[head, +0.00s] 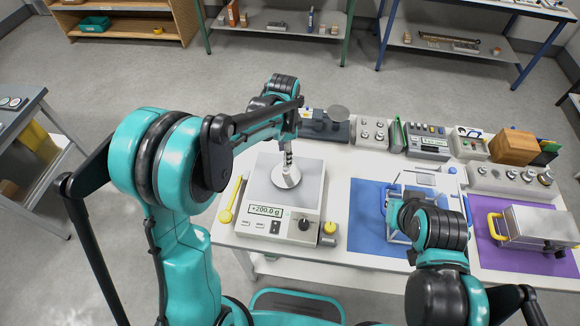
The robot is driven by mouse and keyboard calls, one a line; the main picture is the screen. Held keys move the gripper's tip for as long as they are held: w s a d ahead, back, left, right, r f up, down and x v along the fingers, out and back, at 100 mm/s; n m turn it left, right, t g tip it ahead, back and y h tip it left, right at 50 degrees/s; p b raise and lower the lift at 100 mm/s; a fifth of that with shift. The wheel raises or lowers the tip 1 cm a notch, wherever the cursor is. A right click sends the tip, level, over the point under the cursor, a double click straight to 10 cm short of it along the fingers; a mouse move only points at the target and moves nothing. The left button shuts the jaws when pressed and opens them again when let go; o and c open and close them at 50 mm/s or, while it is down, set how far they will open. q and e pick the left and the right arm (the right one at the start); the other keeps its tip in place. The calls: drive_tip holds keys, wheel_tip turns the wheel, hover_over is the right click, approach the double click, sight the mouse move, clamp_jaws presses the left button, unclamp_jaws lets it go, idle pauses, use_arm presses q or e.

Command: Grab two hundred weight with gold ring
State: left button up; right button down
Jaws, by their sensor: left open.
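A silver, cone-shaped weight (286,177) stands upright on the pan of a white weighing scale (262,196). The scale's display reads +200.0 g. I cannot make out a gold ring on this weight at this size. My left arm reaches in from the left over the back of the scale. My left gripper (289,142) is open, pointing down just above the weight's top; its fingertips are small and partly hidden, so contact is unclear. My right arm is bent over the blue mat (368,232), and its gripper is hidden behind my own links.
A yellow spoon-like tool (231,202) lies left of the scale, and a small yellow-topped block (328,232) stands at its right. A rack of silver weights (510,181), a wooden block (513,147) and a metal box (538,226) on a purple mat are further right.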

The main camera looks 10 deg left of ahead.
sight(286, 171)
use_arm(q)
drive_tip(key=f, duration=0.2)
drive_tip(key=f+b, duration=0.1)
drive_tip(key=f, duration=0.3)
drive_tip(key=shift+s+d+f+b, duration=0.1)
drive_tip(key=shift+s+b, duration=0.25)
clamp_jaws()
